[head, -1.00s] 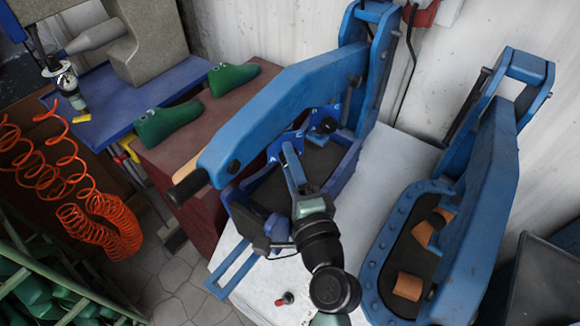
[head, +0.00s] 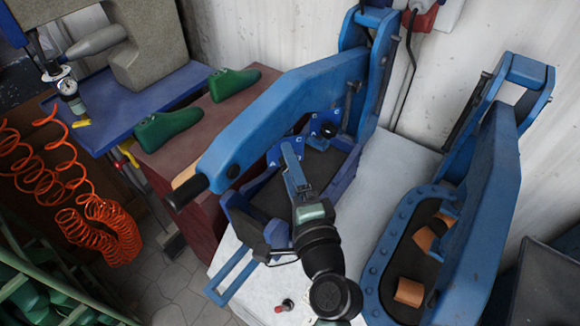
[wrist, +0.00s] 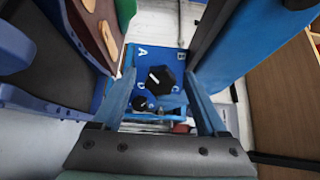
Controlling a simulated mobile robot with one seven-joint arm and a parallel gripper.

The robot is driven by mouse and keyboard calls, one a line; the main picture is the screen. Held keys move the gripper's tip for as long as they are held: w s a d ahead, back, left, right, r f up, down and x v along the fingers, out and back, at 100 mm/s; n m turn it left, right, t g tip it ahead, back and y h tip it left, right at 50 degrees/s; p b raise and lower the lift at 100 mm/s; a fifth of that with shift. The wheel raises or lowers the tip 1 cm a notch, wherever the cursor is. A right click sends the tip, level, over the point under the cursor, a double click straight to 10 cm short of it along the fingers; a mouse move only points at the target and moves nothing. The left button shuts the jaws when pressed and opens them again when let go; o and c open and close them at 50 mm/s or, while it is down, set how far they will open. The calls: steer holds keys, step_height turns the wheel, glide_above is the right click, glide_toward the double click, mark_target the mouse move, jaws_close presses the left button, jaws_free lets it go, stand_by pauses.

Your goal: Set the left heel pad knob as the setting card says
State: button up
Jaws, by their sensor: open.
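A blue plate (wrist: 165,60) lettered A, B, C and D carries a black knob (wrist: 158,79) with a white mark pointing toward the upper left, near A. A smaller-looking black knob (wrist: 141,103) on another blue plate shows just below it. In the head view, two lettered blue plates stand at the press pad; the right one bears a black knob (head: 328,129), and my gripper covers most of the left one (head: 276,156). My gripper (wrist: 163,92) is open, its fingers apart on either side of the knobs; contact cannot be told. I cannot make out a setting card.
The blue press arm (head: 285,105) with its black handle (head: 187,191) stretches over the left of the pad. A second blue press (head: 487,200) stands at the right. Green lasts (head: 168,130) lie on the brown cabinet. A small red-and-black part (head: 285,305) lies on the white table.

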steer(key=shift+s, duration=0.1)
steer(key=b+v, duration=0.3)
steer(key=v, duration=0.9)
steer(key=shift+s, duration=0.4)
steer(key=shift+d, duration=0.1)
